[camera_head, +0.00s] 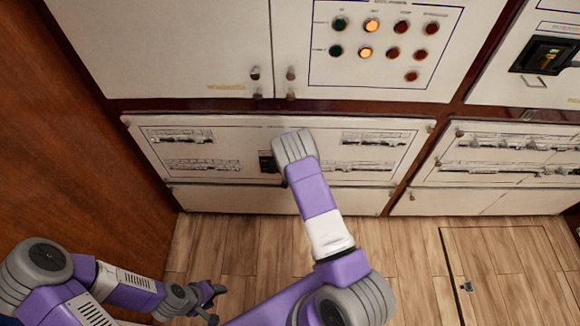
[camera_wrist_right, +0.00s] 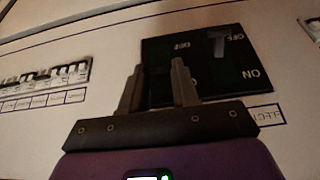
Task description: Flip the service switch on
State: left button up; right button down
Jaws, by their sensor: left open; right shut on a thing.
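The service switch's black plate (camera_head: 267,162) sits in the middle of the lower white panel, partly hidden by my right arm. In the right wrist view the black plate (camera_wrist_right: 205,85) shows OFF and ON lettering, and a grey lever (camera_wrist_right: 218,43) stands beside an OFF label. My right gripper (camera_wrist_right: 158,75) is at the left part of this plate, its two fingers apart with a dark thing between them that is hard to make out. In the head view the right fingers are hidden by the arm. My left gripper (camera_head: 212,302) is open and empty, low over the floor.
Breaker rows (camera_head: 180,136) flank the switch plate on the lower panel (camera_head: 235,145). Above is a panel with lit and dark round buttons (camera_head: 372,25). Cabinet knobs (camera_head: 291,74) stick out. A wooden wall (camera_head: 60,120) closes the left side. The floor (camera_head: 410,260) at right is clear.

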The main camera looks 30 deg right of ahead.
jog(key=c, duration=0.8)
grip_release()
jog(key=shift+c, duration=0.2)
jog(key=shift+r, duration=0.1)
jog(key=p+v, duration=0.2)
jog(key=v, duration=0.5)
jog(key=shift+s, duration=0.15)
jog(key=shift+a+r, duration=0.1)
jog(key=s+a+f+g+y, duration=0.1)
jog(key=s+a+f+y, duration=0.1)
jog(key=s+a+f, duration=0.35)
jog(key=s+a+r+n+g+y, duration=0.1)
jog(key=s+a+r+n+y, duration=0.1)
jog(key=s+a, duration=0.7)
jog(key=s+a+r+n+g+y, duration=0.1)
jog(key=s+a+r+y, duration=0.1)
jog(key=s+a, duration=0.7)
jog(key=s, duration=0.5)
jog(key=shift+a+n+g+y, duration=0.2)
jog(key=shift+n+g+y, duration=0.1)
jog(key=shift+n+y, duration=0.1)
